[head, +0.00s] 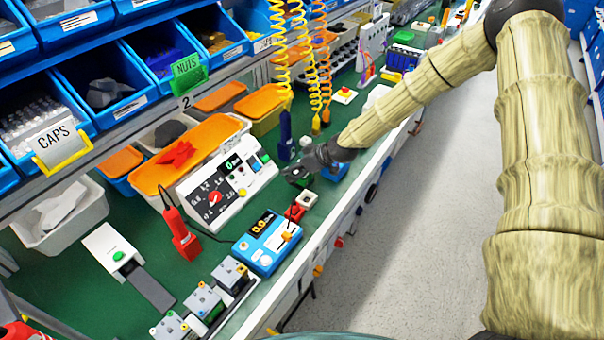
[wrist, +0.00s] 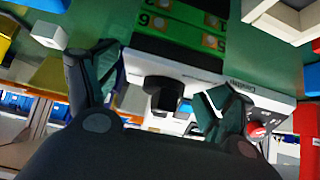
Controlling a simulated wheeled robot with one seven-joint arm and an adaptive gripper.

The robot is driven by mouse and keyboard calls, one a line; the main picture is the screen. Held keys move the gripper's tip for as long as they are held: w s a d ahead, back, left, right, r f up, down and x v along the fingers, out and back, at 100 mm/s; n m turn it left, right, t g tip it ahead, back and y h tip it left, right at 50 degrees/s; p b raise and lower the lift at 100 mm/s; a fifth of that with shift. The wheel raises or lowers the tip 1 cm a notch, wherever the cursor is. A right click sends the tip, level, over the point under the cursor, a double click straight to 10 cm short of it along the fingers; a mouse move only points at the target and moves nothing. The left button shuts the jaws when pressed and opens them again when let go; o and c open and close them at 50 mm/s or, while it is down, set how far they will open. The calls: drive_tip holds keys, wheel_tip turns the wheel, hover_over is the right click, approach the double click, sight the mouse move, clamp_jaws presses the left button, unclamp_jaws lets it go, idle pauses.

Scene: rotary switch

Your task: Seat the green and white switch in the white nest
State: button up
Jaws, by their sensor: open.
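The green and white switch (wrist: 180,65) lies ahead of my gripper in the wrist view, with a numbered green part, a white part and a black knob (wrist: 163,92). My gripper (wrist: 162,95) is open, one finger on each side of the knob, with gaps visible. I cannot tell how deep the fingers reach. In the head view my gripper (head: 293,174) is over the bench, and the switch is not clearly visible there. A white square frame, apparently the nest (wrist: 288,18), is at the upper right of the wrist view, apart from the switch.
In the head view a white panel with a dark display (head: 215,200) stands left of my gripper. A blue meter (head: 266,243) and a red device (head: 293,212) are nearer.

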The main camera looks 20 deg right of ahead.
drive_tip(key=shift+w+a+f, duration=0.15)
drive_tip(key=shift+w+f, duration=0.1)
drive_tip(key=shift+f, duration=0.05)
drive_tip(key=shift+c, duration=0.2)
drive_tip(key=c, duration=1.3)
drive_tip(key=shift+r, duration=0.2)
